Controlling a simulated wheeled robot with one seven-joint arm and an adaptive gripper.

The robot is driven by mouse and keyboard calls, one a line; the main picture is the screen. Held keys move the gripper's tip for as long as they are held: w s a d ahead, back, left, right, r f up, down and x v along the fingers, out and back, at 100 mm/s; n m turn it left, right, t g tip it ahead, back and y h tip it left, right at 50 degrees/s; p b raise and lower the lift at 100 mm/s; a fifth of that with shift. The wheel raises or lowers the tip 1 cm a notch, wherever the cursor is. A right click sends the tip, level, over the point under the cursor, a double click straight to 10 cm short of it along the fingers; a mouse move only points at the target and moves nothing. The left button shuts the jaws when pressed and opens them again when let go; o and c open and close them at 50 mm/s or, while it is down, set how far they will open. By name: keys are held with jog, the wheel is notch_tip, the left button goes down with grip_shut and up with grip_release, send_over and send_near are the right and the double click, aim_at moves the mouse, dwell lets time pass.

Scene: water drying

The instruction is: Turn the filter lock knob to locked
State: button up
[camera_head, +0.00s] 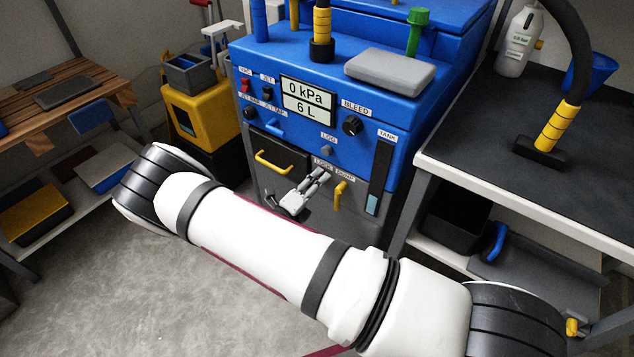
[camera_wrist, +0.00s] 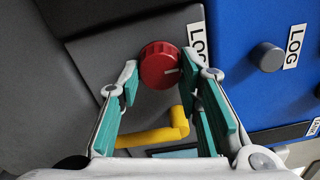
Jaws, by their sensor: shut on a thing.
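The filter lock knob (camera_wrist: 158,62) is a round, red, ribbed knob with a short white mark on its face, on the dark grey panel in the wrist view. The mark points toward the right of that view. A white label reading "LOC", partly hidden, is beside the knob (camera_wrist: 196,38). My gripper (camera_wrist: 161,68) is shut on the knob, with one fingertip on each side of it. In the head view, my gripper (camera_head: 322,176) reaches the front of the blue machine just under the LOCK label (camera_head: 322,164), and it hides the knob there.
A yellow dump lever (camera_head: 340,192) is close to the right of my gripper; it also shows below the knob in the wrist view (camera_wrist: 150,137). A yellow drawer handle (camera_head: 272,164) is to the left. A grey log knob (camera_wrist: 267,57) is on the blue panel. A dark worktop (camera_head: 480,130) stands right.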

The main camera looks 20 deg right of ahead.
jog(key=o, duration=1.1)
jog(key=shift+o, duration=0.2)
jog(key=v, duration=1.2)
